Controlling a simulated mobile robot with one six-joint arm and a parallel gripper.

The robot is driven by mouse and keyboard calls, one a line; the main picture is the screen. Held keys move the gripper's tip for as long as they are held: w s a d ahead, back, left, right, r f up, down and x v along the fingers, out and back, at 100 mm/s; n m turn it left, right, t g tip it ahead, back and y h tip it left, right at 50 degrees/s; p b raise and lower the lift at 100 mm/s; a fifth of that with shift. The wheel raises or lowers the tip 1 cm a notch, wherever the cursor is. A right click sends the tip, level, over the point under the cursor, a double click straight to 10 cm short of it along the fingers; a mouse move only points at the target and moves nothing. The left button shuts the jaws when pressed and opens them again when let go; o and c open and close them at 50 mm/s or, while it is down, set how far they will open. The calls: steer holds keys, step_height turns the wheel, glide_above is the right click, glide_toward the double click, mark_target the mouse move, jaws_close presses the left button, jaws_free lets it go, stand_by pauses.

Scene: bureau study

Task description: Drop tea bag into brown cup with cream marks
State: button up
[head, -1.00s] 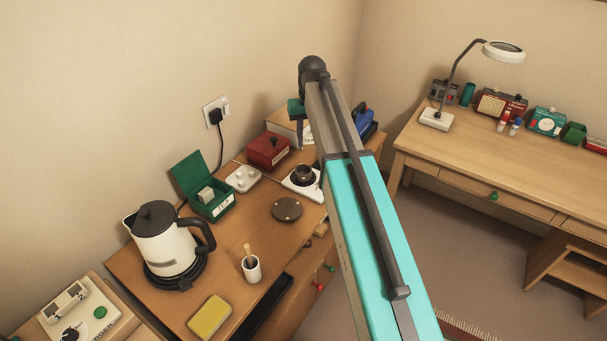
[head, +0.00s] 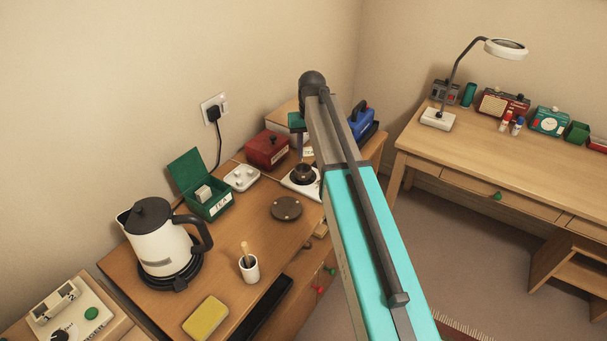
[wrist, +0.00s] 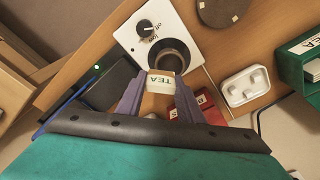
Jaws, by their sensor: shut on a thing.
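The tea bag also shows in the head view (head: 308,152), just above the cup. The brown cup (wrist: 172,53) stands upright on a white warmer with a knob (wrist: 137,38). In the wrist view the bag covers the near side of the cup's rim. In the head view the cup (head: 304,172) is below the gripper (head: 298,124). Cream marks on the cup are too small to make out.
A red box (head: 267,150), a white tray (head: 242,178) and an open green TEA box (head: 210,207) stand near the cup. A round brown coaster (head: 286,208) lies in front. A kettle (head: 160,240), a white pot (head: 249,269) and a yellow sponge (head: 205,317) are nearer.

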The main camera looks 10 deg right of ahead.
steer(key=o, duration=1.1)
steer(key=shift+c, duration=0.2)
steer(key=shift+r, duration=0.15)
step_height(320, 180, up, 13)
steer(key=s+b, duration=0.1)
steer(key=b, duration=0.1)
steer(key=shift+s+r, duration=0.2)
steer(key=shift+s, duration=0.15)
stand_by(0.3)
